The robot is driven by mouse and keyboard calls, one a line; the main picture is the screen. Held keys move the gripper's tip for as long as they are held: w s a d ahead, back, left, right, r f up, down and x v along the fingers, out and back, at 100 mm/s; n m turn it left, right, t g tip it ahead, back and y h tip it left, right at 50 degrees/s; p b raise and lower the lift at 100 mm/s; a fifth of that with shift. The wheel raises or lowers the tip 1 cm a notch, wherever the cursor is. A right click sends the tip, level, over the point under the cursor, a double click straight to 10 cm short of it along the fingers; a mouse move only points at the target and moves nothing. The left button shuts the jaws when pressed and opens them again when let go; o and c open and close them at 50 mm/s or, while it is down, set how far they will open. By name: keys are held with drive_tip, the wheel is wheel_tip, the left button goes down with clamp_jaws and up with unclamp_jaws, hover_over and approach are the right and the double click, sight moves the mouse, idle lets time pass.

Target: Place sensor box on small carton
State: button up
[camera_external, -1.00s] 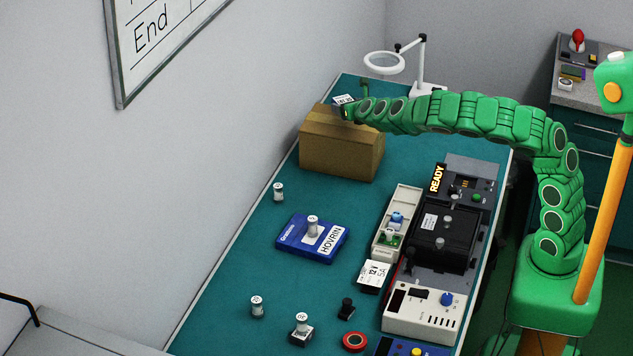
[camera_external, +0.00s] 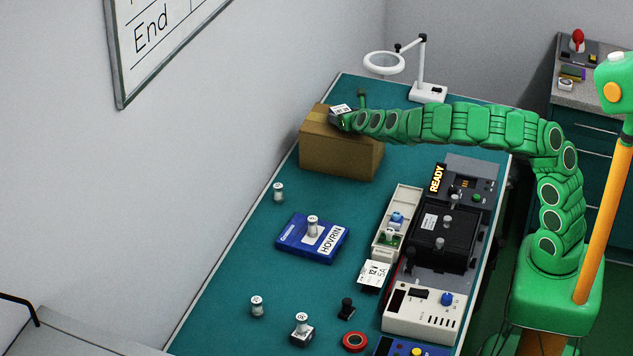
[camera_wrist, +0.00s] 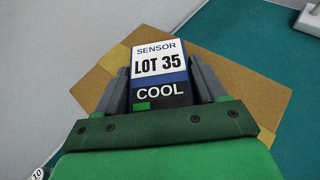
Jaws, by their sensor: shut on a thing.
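The sensor box (camera_wrist: 160,62) has a white label reading "SENSOR LOT 35" and a dark lower part reading "COOL". It sits between the two grey fingers of my gripper (camera_wrist: 163,88), which is shut on it. In the external view the sensor box (camera_external: 341,109) and my gripper (camera_external: 344,118) are at the top of the brown small carton (camera_external: 340,155). The carton (camera_wrist: 255,92) spreads beneath the box in the wrist view. I cannot tell whether the box touches the carton's top. The box's underside is hidden.
The carton stands at the far end of the green table (camera_external: 240,260), near the wall. A magnifier lamp (camera_external: 428,92) stands behind it. A blue case (camera_external: 292,235), a long tray (camera_external: 405,205) and a black fixture (camera_external: 445,235) lie nearer. Table between carton and blue case is mostly clear.

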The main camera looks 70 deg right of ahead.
drive_tip(key=o, duration=1.1)
drive_tip(key=shift+o, duration=0.2)
drive_tip(key=shift+r, duration=0.1)
drive_tip(key=v, duration=1.2)
